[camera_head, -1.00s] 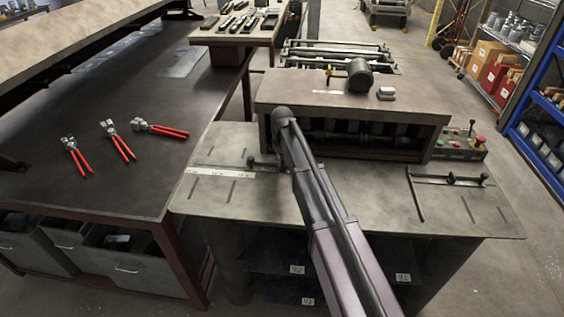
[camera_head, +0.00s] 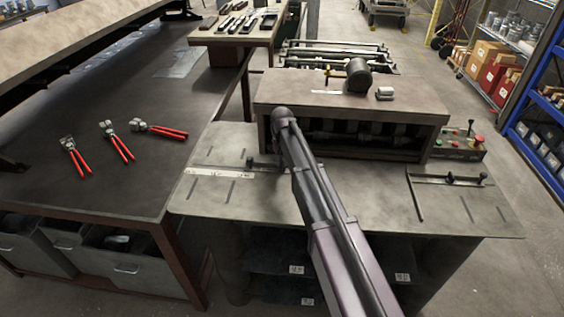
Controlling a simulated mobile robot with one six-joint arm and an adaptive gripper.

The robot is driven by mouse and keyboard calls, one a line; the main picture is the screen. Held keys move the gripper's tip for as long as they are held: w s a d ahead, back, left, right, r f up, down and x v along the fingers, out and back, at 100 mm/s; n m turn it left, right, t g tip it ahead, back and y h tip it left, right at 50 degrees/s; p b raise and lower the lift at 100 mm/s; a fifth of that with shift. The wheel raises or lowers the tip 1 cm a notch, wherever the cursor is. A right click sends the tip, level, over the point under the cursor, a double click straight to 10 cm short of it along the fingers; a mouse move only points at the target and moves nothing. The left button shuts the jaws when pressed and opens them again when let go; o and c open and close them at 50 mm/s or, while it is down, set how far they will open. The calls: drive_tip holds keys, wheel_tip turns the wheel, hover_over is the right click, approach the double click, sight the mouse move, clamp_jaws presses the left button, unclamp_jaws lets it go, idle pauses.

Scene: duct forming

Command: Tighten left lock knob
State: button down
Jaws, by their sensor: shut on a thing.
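My arm (camera_head: 325,205) reaches from the lower right to the left part of the machine table (camera_head: 340,212). Its rounded wrist joint (camera_head: 282,113) is in front of the left end of the machine housing. My gripper is hidden behind the arm, below that joint. A left guide bar with a small dark upright knob (camera_head: 250,162) lies just left of the arm. The bar's right part is covered by the arm, so I cannot see what the jaws touch. The right guide bar (camera_head: 430,180) with its knobs lies uncovered on the right.
The machine housing (camera_head: 350,105) stands behind the guide bars, with a control box (camera_head: 460,147) at its right. A dark workbench (camera_head: 120,100) on the left holds several red-handled pliers (camera_head: 120,140). The table's front right is clear.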

drive_tip(key=c, duration=0.7)
unclamp_jaws()
drive_tip(key=shift+n, duration=0.3)
